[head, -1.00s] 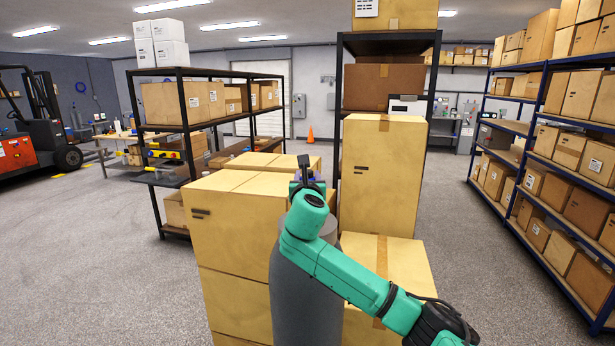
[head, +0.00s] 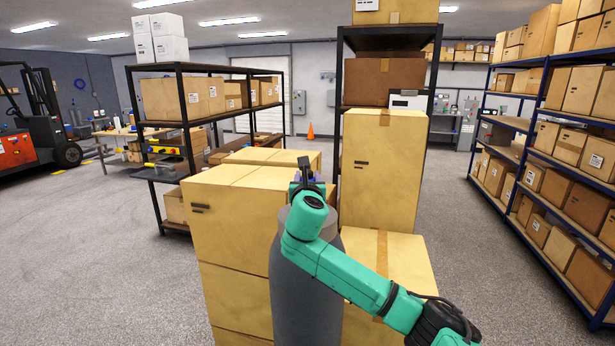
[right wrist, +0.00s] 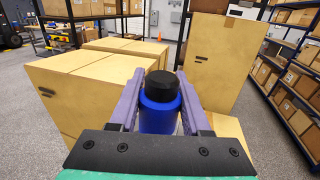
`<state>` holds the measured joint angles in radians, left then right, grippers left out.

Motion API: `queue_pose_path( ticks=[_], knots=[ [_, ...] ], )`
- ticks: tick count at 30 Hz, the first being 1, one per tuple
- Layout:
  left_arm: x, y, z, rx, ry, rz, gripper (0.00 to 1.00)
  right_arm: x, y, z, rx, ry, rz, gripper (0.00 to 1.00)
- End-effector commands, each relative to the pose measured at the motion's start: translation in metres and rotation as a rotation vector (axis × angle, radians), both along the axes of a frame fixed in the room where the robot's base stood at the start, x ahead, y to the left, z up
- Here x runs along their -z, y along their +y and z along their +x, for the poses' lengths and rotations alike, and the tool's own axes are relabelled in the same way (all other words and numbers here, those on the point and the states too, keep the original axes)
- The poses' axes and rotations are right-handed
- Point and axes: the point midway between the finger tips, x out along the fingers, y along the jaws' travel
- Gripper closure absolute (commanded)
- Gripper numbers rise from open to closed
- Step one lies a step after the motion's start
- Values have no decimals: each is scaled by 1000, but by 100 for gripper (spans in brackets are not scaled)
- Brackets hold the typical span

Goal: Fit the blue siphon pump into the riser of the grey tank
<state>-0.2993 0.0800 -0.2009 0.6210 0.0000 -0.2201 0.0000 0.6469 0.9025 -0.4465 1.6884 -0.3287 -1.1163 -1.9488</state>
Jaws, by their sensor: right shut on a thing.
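The blue siphon pump (right wrist: 159,116) has a black cap and stands between the purple fingers of my right gripper (right wrist: 160,105) in the right wrist view. The gripper is shut on it. In the head view my green right arm hides most of the gripper and pump. The grey tank (head: 306,300) is a tall, round-shouldered body directly below and behind my right wrist. Its top, with the riser, is largely covered by the arm. I cannot tell whether the pump's lower end touches the riser. My left gripper is not in view.
Stacked cartons (head: 228,230) stand left of the tank, and a tall carton (head: 382,170) and a low one stand behind and right. A black shelf (head: 185,130) is at back left, blue racking (head: 545,150) at right.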

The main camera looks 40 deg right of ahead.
Motion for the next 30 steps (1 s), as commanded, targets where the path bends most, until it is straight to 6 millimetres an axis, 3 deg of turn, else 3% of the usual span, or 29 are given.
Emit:
queue_pose_path(
  ticks=[30],
  knots=[
    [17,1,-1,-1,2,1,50,30,0,0,0,-1,-1,100]
  ],
)
